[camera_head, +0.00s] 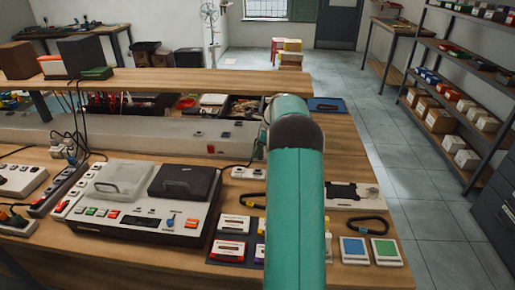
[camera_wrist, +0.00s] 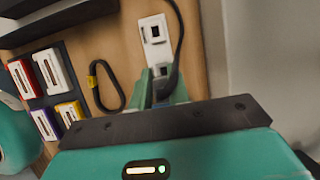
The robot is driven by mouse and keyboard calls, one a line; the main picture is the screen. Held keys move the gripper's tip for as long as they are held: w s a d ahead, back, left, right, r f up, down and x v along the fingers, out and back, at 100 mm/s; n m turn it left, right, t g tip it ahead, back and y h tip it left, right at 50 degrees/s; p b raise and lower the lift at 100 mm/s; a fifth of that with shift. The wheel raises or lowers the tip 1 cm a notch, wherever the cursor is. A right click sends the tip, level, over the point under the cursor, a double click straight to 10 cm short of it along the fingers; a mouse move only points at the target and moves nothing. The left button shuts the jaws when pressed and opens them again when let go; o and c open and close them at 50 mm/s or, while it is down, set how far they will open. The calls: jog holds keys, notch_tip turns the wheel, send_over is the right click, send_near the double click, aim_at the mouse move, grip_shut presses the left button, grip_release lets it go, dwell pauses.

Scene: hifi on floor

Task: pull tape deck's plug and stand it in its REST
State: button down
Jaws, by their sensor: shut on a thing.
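In the wrist view my gripper (camera_wrist: 163,90) is shut on a dark plug (camera_wrist: 168,82), mostly hidden between the green fingers. A black cable (camera_wrist: 179,35) rises from it past a white block with dark square openings (camera_wrist: 153,30). The plug is over or at this block's near end; I cannot tell if they touch. In the head view the white block (camera_head: 248,173) lies right of a grey-and-white deck with two lids (camera_head: 140,200), likely the tape deck. My arm hides my gripper and the plug there. I cannot read which slot is the REST.
Power strips with plugs (camera_head: 45,197) lie left of the deck. Several cassettes (camera_head: 228,250) and a black carabiner-like loop (camera_wrist: 105,85) lie near the block. A raised shelf (camera_head: 200,82) crosses behind. A device (camera_head: 350,195) and another loop (camera_head: 368,227) stand right of my arm.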

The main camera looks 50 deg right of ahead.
jog(key=shift+s+f, duration=0.1)
jog(key=shift+f, duration=2.2)
jog(key=shift+w+a, duration=0.35)
jog(key=shift+w, duration=0.1)
jog(key=shift+f, duration=0.95)
dwell(1.0)
jog(key=c, duration=1.3)
grip_release()
jog(key=shift+o, duration=0.2)
jog(key=shift+r, duration=0.1)
jog(key=v, duration=1.4)
notch_tip(320, 180, up, 5)
send_over(259, 157)
jog(key=s+d, duration=0.2)
jog(key=d, duration=0.1)
jog(key=shift+s, duration=0.15)
